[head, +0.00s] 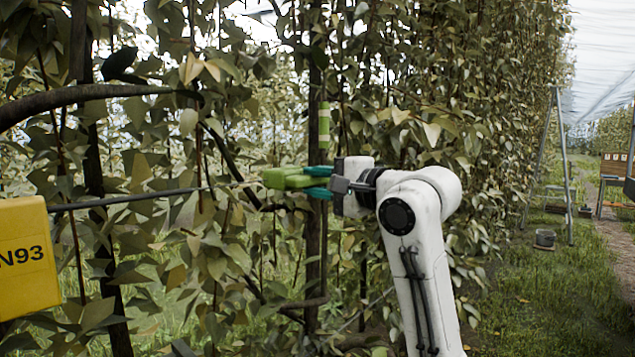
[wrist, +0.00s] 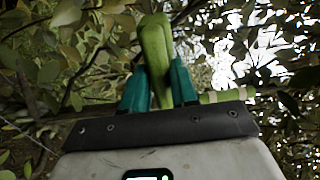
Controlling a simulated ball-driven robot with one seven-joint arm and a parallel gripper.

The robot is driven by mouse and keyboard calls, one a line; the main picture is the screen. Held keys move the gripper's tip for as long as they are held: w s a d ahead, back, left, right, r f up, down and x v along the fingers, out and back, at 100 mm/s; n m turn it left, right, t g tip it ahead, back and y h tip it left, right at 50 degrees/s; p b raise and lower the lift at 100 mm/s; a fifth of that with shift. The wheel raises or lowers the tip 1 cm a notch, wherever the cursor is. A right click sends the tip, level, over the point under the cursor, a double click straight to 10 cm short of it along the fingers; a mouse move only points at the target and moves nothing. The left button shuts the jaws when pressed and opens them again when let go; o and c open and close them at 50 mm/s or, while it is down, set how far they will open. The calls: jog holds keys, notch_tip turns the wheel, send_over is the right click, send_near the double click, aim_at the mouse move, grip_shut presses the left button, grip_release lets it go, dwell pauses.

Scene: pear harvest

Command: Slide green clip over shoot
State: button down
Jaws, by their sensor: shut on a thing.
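The green clip (head: 288,178) is held in my gripper (head: 318,182), between its teal fingertips, and points left toward the foliage. In the wrist view the clip (wrist: 156,55) stands out ahead between the two teal fingers of my gripper (wrist: 158,88). Thin brown shoots and branches, such as a thin dark shoot (head: 199,150), are among the leaves to the left of the clip. I cannot tell which shoot the clip is meant for, or whether the clip touches any.
A taut wire (head: 130,198) runs leftward from near the clip. A yellow N93 sign (head: 25,255) hangs at the left. A trunk with a green-banded post (head: 324,125) stands by the gripper. Dense leaves surround it.

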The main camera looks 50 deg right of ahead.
jog(key=shift+d, duration=0.1)
jog(key=d+p, duration=0.3)
jog(key=d, duration=0.4)
jog(key=shift+d, duration=0.35)
jog(key=shift+w, duration=0.1)
jog(key=c, duration=1)
grip_release()
jog(key=shift+d, duration=0.15)
jog(key=shift+o, duration=0.2)
jog(key=s+b, duration=0.1)
jog(key=s, duration=0.9)
jog(key=shift+s+b, duration=0.4)
